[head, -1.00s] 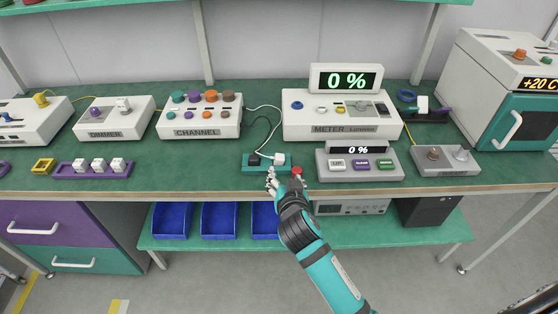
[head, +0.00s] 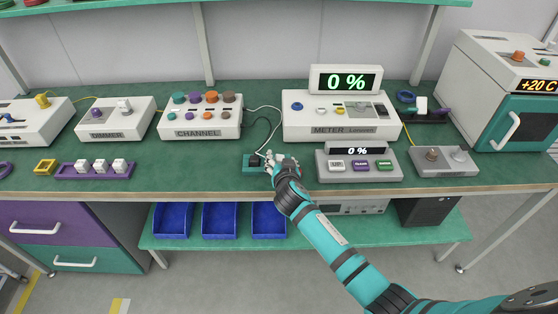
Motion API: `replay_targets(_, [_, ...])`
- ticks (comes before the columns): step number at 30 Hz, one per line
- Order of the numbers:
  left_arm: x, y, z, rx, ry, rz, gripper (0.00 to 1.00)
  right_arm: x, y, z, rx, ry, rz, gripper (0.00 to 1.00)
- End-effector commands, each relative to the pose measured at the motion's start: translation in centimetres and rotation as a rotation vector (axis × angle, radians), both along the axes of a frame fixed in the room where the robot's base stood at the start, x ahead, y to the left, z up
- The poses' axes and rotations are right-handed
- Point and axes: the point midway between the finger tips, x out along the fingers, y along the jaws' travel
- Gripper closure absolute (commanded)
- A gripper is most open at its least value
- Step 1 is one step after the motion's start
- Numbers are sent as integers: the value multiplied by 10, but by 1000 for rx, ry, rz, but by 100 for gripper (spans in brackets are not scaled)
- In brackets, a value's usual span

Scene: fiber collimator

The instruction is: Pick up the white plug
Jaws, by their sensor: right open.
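A teal power strip (head: 250,169) lies near the front edge of the green bench. A black plug (head: 254,160) with a dark cable stands in its left part. My right gripper (head: 272,160) reaches over the right part of the strip and is open. The white plug, which stood in the strip's right part, is largely hidden behind the gripper's fingers. I cannot tell whether the fingers touch it. My left gripper is not in view.
The channel box (head: 200,132) and the meter box (head: 341,129) stand behind the strip. A small grey console (head: 336,172) with a display is close on the right of my gripper. The bench left of the strip is clear up to a purple holder (head: 94,171).

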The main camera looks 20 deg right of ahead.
Motion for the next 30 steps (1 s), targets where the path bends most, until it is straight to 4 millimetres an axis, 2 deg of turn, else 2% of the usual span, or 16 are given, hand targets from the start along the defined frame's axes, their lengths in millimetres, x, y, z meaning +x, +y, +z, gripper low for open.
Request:
replay_targets(5, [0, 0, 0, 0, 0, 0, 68, 0, 0, 0, 0, 0, 0, 46])
replay_targets(15, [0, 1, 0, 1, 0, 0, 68, -1, 0, 0, 0, 1, 0, 90])
replay_targets(18, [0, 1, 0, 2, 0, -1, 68, 0, 0, 0, 0, 1, 0, 100])
replay_targets(26, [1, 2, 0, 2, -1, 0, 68, 0, 0, 1, 1, 0, 0, 100])
replay_targets(30, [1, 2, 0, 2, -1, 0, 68, 0, 1, 9, 2, -1, -1, 100])
